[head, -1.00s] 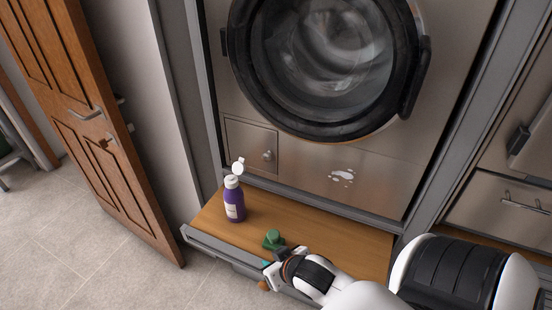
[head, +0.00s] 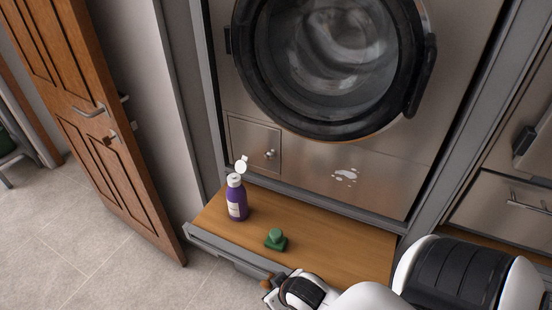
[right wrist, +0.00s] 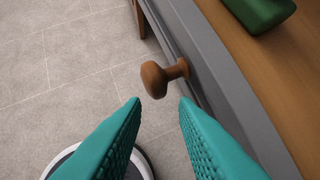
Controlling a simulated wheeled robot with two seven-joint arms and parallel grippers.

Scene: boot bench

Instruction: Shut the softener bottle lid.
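The purple softener bottle (head: 237,201) stands upright at the left end of the wooden bench top. Its white lid (head: 241,164) is flipped up, open above the white cap. My right gripper is low at the bench's front edge in the head view, its fingers mostly hidden there. In the right wrist view my right gripper (right wrist: 160,105) has its two teal fingers apart with nothing between the tips; a wooden knob (right wrist: 160,76) lies just beyond them. My left gripper is not in view.
A green object (head: 276,239) sits on the bench top (head: 330,245), right of the bottle. A washer with a round door (head: 330,60) rises behind, with a white splash (head: 345,175) on its front. A wooden door (head: 95,130) stands at left.

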